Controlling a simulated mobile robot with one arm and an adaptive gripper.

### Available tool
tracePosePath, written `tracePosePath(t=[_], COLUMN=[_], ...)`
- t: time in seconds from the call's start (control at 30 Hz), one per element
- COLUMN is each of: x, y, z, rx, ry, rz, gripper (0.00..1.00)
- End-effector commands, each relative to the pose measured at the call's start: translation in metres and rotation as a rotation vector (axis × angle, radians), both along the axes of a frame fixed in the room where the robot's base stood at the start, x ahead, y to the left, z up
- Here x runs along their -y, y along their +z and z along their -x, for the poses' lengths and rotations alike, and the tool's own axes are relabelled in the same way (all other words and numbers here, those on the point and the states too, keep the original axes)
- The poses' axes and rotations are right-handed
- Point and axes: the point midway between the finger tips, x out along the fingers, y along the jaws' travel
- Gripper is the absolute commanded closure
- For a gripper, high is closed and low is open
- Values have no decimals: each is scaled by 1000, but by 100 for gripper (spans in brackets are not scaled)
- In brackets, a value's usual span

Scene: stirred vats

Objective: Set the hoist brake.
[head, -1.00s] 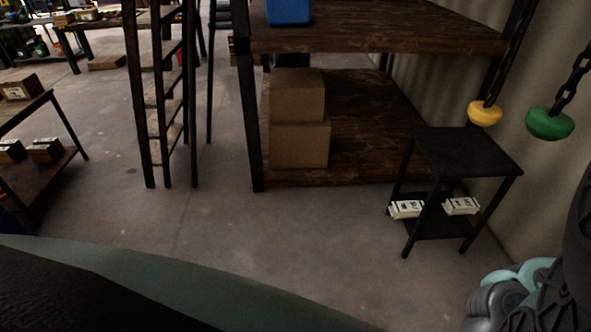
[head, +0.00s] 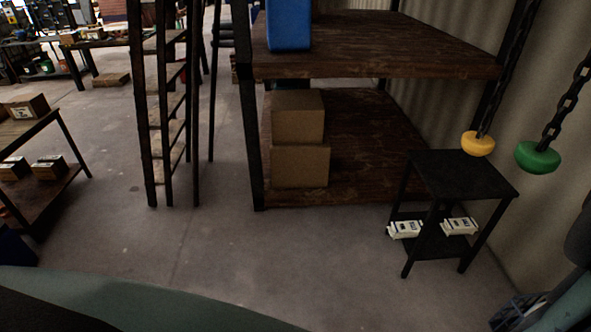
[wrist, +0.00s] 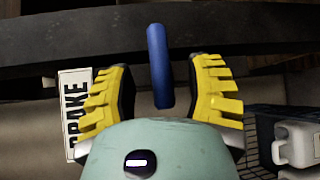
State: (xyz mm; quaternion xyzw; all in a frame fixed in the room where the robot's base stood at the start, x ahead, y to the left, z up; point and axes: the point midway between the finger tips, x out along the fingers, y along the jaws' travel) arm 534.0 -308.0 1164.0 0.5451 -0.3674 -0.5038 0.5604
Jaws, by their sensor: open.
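In the wrist view a blue rod-like lever (wrist: 159,62) stands upright in the picture, in front of a dark beam. A white sign (wrist: 75,112) reading "BRAKE" is to its left, partly behind a finger. My gripper (wrist: 163,85) is open, with its yellow ribbed fingers apart on either side of the lever in the picture. Gaps show on both sides, and no contact is visible. I cannot tell how deep the lever sits between the fingers. The lever, the sign and my gripper's fingers do not show in the head view.
The wrist view shows a wire basket (wrist: 258,128) and a white jug (wrist: 297,145) at lower right. Shelving stands behind; open floor lies in front.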

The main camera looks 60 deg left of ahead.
Motion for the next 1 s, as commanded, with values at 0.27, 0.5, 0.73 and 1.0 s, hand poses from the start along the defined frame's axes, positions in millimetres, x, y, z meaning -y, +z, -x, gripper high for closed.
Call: tracePosePath(t=[0.27, 0.5, 0.73, 1.0], x=[19, 21, 21, 20], y=[-2, -4, -4, -4], z=[-3, -4, -4, -4], rx=[-1, -1, -2, -2], ry=[-2, -2, -1, -1], rz=[1, 0, 0, 1], gripper=[48, 48, 53, 81])
